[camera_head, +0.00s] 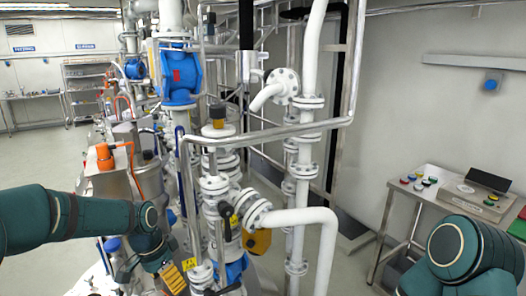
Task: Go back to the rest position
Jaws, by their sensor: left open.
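My left arm comes in from the left edge, bends at a dark joint and points down in front of the pipework. My left gripper (148,278) is at its lower end, low in the view, open, with no object seen between its fingers. Its fingertips are partly lost against the clutter of pipes and fittings. My right arm shows only as a dark green bent link at the lower right. My right gripper is out of view.
White pipes (309,90) with flanges and a blue valve (180,75) fill the middle, close to my left arm. An orange device (105,157) sits on a metal vessel behind that arm. A metal table (421,195) with coloured buttons stands at the right. Open floor (50,155) lies at the back left.

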